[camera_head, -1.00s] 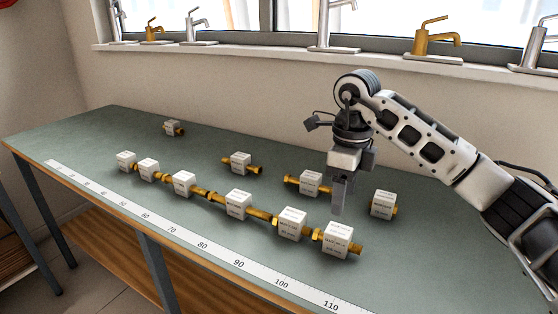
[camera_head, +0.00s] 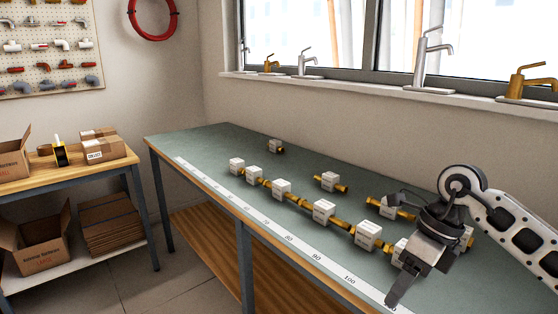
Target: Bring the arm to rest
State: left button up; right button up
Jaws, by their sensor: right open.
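My right gripper (camera_head: 398,290) is at the lower right in the head view, its arm coming in from the right edge. It is open and points down over the front right part of the bench, in front of the right end of the row of fittings. I see nothing held in it. The gripper and wrist hide part of the rightmost white-tagged fitting (camera_head: 399,250) and the end of the ruler. My left gripper does not show.
A row of brass fittings with white tag blocks (camera_head: 323,210) lies along the green bench (camera_head: 215,143). Several loose ones, such as one tagged fitting (camera_head: 330,181), lie behind. A ruler strip (camera_head: 265,235) runs along the front edge. Faucets (camera_head: 307,62) stand on the sill.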

jog(key=s+a+r+m+t+y, duration=0.15)
jog(key=s+a+m+y, duration=0.3)
jog(key=a+y, duration=0.45)
jog(key=s+a+r+m+t+y, duration=0.1)
jog(key=s+a+m+t+y, duration=0.15)
jog(key=a+m+y, duration=0.6)
jog(key=w+d+f+m+t+h, duration=0.1)
jog(key=d+f+m+t+h, duration=0.25)
jog(key=m+t+h, duration=0.5)
jog(key=d+f+m+t+h, duration=0.25)
jog(key=f+m+t, duration=0.3)
jog(key=m, duration=0.55)
jog(key=s+d+f+m+g+h, duration=0.2)
jog(key=s+f+m, duration=0.3)
jog(key=f, duration=0.3)
jog(key=s+d+f+m+g+h, duration=0.2)
jog(key=s+f+m+g+h, duration=0.2)
jog(key=f, duration=0.4)
jog(key=s+m+h, duration=0.1)
jog(key=s, duration=0.1)
jog(key=shift+s+d+g, duration=0.3)
jog(key=shift+s+g, duration=0.1)
